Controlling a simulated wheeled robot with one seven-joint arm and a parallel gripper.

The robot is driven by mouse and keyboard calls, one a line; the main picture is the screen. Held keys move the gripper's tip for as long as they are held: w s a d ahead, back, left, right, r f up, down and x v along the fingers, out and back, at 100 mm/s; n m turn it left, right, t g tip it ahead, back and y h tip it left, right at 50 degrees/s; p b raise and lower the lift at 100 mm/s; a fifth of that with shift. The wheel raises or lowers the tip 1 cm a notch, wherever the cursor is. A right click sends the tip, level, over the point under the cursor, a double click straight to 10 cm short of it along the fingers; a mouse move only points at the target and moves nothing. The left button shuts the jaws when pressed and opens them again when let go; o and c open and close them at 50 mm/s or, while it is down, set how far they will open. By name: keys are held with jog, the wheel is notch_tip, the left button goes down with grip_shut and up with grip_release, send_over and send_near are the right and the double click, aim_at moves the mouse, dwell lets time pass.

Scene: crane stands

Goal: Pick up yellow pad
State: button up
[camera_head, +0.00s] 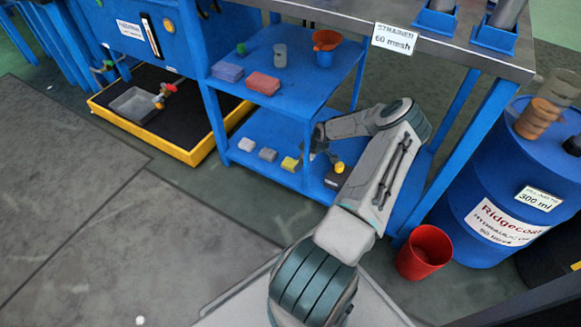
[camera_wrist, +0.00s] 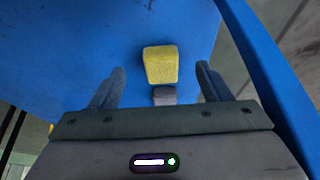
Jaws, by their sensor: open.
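The yellow pad (camera_head: 290,164) lies on the lower blue shelf (camera_head: 283,130), near its front edge, at the right end of a row of pads. In the wrist view the yellow pad (camera_wrist: 161,65) appears between the fingertips, with clear gaps on both sides. My gripper (camera_wrist: 161,70) is open and empty. In the head view my gripper (camera_head: 311,152) is under the upper shelf, close to the yellow pad, and partly hidden by my arm and the stand. I cannot tell how far the fingertips are above the shelf.
A grey pad (camera_head: 267,154) and a whitish pad (camera_head: 246,144) lie left of the yellow one. A dark box with a yellow knob (camera_head: 339,168) stands to its right. The upper shelf (camera_head: 300,90) and blue legs enclose the space. A red bucket (camera_head: 425,252) stands on the floor.

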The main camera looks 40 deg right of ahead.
aim_at(291, 162)
jog(key=shift+w+a+b, duration=0.15)
jog(key=shift+w+a, duration=0.1)
jog(key=shift+w, duration=0.35)
jog(key=shift+w+a+b, duration=0.15)
jog(key=shift+w+a, duration=0.1)
jog(key=shift+w, duration=0.3)
jog(key=b+x, duration=0.1)
jog(key=x, duration=0.1)
jog(key=b+x, duration=0.2)
jog(key=x, duration=0.1)
jog(key=shift+w+a, duration=0.1)
jog(key=shift+w, duration=0.3)
jog(key=c, duration=1.1)
